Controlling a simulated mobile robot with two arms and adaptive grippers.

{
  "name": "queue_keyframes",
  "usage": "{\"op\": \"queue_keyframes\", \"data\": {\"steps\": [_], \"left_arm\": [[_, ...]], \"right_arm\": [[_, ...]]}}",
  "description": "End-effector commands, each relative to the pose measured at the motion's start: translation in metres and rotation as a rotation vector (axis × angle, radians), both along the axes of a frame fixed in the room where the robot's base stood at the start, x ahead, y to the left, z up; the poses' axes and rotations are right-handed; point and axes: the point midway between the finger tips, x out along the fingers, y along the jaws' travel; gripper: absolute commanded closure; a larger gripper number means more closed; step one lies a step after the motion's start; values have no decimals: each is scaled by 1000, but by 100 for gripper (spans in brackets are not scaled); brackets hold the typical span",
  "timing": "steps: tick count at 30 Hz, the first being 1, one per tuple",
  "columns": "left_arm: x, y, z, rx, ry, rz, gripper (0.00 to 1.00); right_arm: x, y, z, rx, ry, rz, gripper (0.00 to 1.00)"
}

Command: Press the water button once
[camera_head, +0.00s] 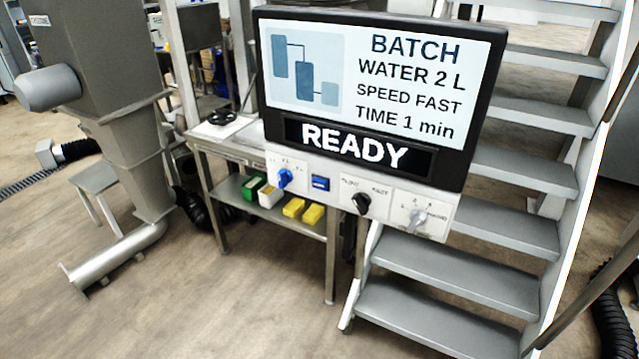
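A control panel with a screen (380,85) hangs in the middle of the head view, slightly tilted. The screen reads BATCH, WATER 2 L, SPEED FAST, TIME 1 min, with READY below. Under the screen is a light control strip (335,187). It carries a blue knob (285,178), a small blue rectangular button (320,183), a black knob (361,203) and a grey knob (417,217). The labels on the strip are too small to read surely, so I cannot tell which control is for water. Neither of my grippers is in view.
Grey metal stairs (450,265) rise behind the panel on the right. A metal table (230,150) with green, white and yellow boxes on its shelf stands behind on the left. A grey machine (120,100) with a pipe is at the far left. The floor at front left is clear.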

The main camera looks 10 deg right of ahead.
Motion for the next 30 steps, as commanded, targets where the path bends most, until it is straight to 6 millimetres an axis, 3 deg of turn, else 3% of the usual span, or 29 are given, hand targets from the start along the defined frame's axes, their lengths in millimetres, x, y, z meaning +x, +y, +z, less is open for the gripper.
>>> {"op": "queue_keyframes", "data": {"steps": [9, 17, 30], "left_arm": [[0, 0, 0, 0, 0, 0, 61], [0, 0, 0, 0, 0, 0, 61], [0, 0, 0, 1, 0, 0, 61]], "right_arm": [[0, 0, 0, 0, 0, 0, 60], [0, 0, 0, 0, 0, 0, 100], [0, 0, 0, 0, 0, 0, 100]]}}
